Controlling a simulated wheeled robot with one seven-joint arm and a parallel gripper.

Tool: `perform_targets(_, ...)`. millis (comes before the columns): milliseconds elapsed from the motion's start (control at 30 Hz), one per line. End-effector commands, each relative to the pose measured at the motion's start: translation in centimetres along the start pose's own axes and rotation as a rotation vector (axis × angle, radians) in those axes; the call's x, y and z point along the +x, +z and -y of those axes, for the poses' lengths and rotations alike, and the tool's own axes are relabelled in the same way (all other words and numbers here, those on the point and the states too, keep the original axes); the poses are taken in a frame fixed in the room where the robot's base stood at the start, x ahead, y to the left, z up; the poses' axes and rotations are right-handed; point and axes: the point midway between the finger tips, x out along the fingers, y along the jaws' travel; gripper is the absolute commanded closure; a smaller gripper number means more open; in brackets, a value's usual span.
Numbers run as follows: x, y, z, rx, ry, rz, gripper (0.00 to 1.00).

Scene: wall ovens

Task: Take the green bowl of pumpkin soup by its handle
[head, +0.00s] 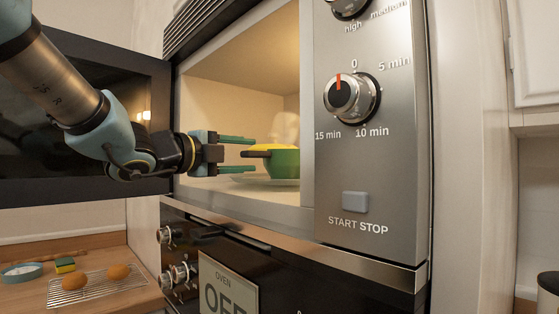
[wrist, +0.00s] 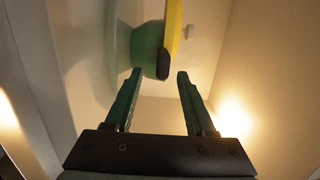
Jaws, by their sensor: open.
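The green bowl (head: 284,163) with a yellow rim or top stands on a pale plate (head: 262,181) inside the open microwave. Its dark handle (head: 256,154) points left, toward my gripper. My gripper (head: 254,155) reaches in through the microwave opening, with its two green fingers apart, one above and one below the handle's level. In the wrist view, the fingertips (wrist: 159,73) are open, and the dark handle end (wrist: 163,64) shows just ahead of the gap between them. The bowl (wrist: 147,45) lies beyond. I cannot tell whether the fingers touch the handle. The soup's surface is hidden.
The microwave door (head: 90,130) stands open at the left, behind my arm. The control panel (head: 375,130) borders the opening on the right. A lower oven (head: 230,265) is below. A counter (head: 30,292) at lower left holds a rack with buns and a sponge.

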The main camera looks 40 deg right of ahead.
Motion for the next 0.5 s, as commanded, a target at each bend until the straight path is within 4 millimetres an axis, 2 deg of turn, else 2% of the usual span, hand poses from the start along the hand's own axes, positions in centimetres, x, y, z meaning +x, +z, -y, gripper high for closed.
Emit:
perform_targets(33,0.9,0.0,0.6,-0.001,0.003,-0.002,0.45)
perform_targets(200,3.0,0.1,0.4,-0.001,0.001,-0.001,0.45)
perform_targets(500,3.5,0.1,0.2,0.0,0.0,0.0,0.45)
